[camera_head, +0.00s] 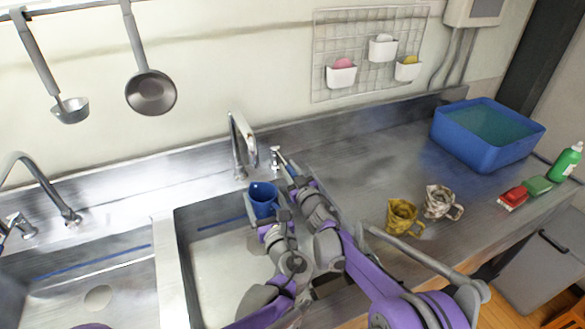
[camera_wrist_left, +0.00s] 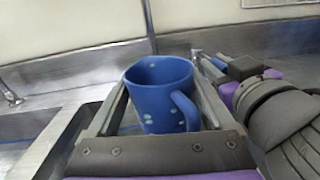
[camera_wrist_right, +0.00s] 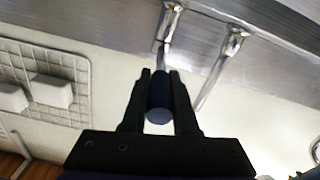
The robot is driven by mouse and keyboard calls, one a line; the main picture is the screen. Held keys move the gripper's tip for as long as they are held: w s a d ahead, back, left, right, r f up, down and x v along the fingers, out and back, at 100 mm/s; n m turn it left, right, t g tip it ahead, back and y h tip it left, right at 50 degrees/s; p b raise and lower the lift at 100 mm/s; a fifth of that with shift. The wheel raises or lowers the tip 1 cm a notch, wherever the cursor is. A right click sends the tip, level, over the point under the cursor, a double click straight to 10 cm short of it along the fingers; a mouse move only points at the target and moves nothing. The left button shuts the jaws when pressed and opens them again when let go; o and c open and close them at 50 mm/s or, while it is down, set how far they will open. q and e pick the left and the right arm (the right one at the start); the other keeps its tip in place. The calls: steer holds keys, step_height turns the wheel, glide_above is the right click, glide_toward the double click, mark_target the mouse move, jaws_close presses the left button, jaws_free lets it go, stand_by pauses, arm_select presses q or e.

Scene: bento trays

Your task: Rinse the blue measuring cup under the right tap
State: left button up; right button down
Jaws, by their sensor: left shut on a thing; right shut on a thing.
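The blue measuring cup (camera_head: 262,198) is upright over the right basin, a little below and right of the right tap's spout (camera_head: 239,140). My left gripper (camera_head: 266,213) is shut on it, with fingers on either side, as the left wrist view shows of the cup (camera_wrist_left: 160,88). Its handle points right and pale spots mark its side. My right gripper (camera_head: 289,168) is shut on the dark handle of the right tap's valve (camera_head: 275,156). The handle (camera_wrist_right: 158,108) sits between its fingers in the right wrist view. No water stream is visible.
The right basin (camera_head: 205,250) is below the cup, and a left tap (camera_head: 45,180) stands over the left basin. A yellow patterned cup (camera_head: 402,217) and a whitish patterned cup (camera_head: 441,202) stand on the right counter. A blue tub (camera_head: 465,142) is farther back.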

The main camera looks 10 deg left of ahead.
steer(key=c, duration=0.7)
jaws_free()
steer(key=shift+a, duration=0.1)
steer(key=v, duration=1.2)
